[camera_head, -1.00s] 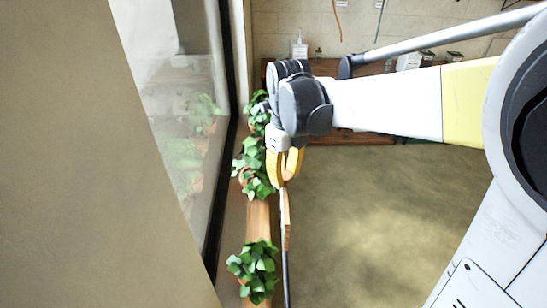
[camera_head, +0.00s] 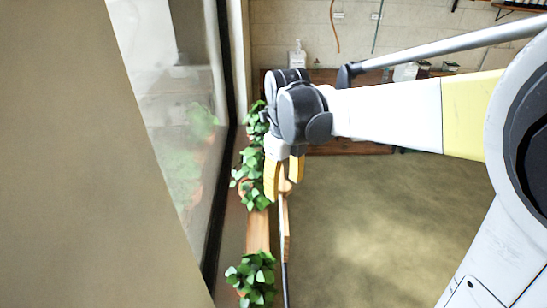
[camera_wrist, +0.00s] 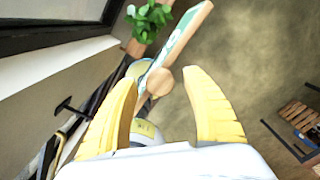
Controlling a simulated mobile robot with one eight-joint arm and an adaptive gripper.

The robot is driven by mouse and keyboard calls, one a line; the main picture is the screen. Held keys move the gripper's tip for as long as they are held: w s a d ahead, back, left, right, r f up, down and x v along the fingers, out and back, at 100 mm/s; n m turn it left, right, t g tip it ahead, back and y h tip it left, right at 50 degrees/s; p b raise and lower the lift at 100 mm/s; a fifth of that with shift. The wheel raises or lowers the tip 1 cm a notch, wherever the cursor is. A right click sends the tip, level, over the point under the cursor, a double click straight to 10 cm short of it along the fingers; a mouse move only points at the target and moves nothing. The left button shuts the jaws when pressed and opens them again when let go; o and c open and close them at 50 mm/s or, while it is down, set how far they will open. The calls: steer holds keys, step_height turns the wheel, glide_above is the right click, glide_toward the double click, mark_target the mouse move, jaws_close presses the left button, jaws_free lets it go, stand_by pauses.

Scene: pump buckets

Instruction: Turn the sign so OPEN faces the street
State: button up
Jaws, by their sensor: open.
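The sign (camera_head: 287,230) is a thin board with a wooden edge, seen nearly edge-on in the head view, upright below my gripper. In the wrist view the sign (camera_wrist: 184,38) shows a narrow, pale green slanted face; no lettering is readable. A round wooden knob (camera_wrist: 160,80) is at the sign's near end. My gripper (camera_head: 283,190) has its yellow fingers apart, one on each side of the knob. In the wrist view my gripper (camera_wrist: 158,88) is open around the knob, with gaps visible on both sides.
Potted plants (camera_head: 252,276) stand on a wooden ledge (camera_head: 257,232) just left of the sign, beside a dark-framed window (camera_head: 217,200). A wooden bench (camera_head: 345,146) stands at the back wall. The floor (camera_head: 390,220) right of the sign is clear.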

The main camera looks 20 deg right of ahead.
step_height(320, 180, up, 11)
steer(key=shift+r, duration=0.2)
